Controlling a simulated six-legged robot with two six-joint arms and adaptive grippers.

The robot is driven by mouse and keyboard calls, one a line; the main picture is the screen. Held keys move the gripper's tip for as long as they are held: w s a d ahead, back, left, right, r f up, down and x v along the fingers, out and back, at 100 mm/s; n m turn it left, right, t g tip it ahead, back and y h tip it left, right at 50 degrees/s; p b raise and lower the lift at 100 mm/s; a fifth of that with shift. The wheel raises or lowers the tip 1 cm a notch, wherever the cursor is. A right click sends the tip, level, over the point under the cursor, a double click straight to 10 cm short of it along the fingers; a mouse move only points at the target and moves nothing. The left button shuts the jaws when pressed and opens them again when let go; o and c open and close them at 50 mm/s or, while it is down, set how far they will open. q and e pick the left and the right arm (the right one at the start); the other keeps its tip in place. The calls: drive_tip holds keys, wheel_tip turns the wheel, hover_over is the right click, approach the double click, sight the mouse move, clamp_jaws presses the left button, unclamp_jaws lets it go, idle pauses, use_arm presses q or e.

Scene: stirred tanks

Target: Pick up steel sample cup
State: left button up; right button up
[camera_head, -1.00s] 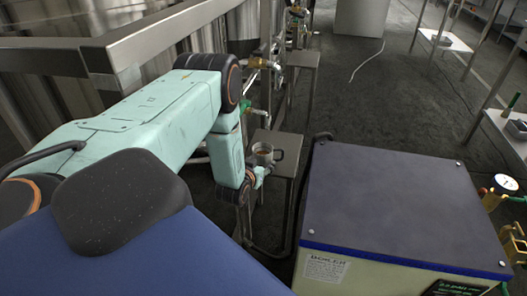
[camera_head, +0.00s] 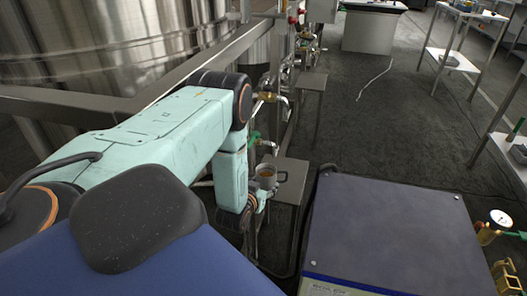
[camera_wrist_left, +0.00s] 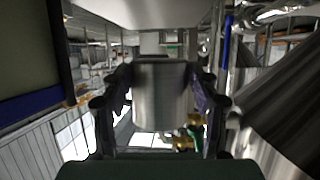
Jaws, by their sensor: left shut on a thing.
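The steel sample cup (camera_head: 267,176) shows in the head view with its open top up, a handle on its right side and something brownish inside. My left gripper (camera_head: 258,196) is at the cup, at the end of my teal arm. In the left wrist view the cup (camera_wrist_left: 160,95) fills the space between the two dark fingers of my left gripper (camera_wrist_left: 160,108), which is shut on it. The cup is near the small steel stand; whether it touches the stand I cannot tell. My right gripper is not in view.
The small steel stand (camera_head: 290,183) is beside the cup. A large dark-topped box (camera_head: 385,235) stands to the right. Valves and pipes (camera_head: 268,97) run along the steel tank (camera_head: 110,50) behind my arm. Open floor (camera_head: 400,140) lies beyond the box.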

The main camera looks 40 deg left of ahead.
use_arm(q)
drive_tip(key=shift+r+p, duration=3.15)
drive_tip(key=shift+r, duration=0.6)
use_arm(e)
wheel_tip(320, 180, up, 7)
use_arm(q)
drive_tip(key=shift+d, duration=0.1)
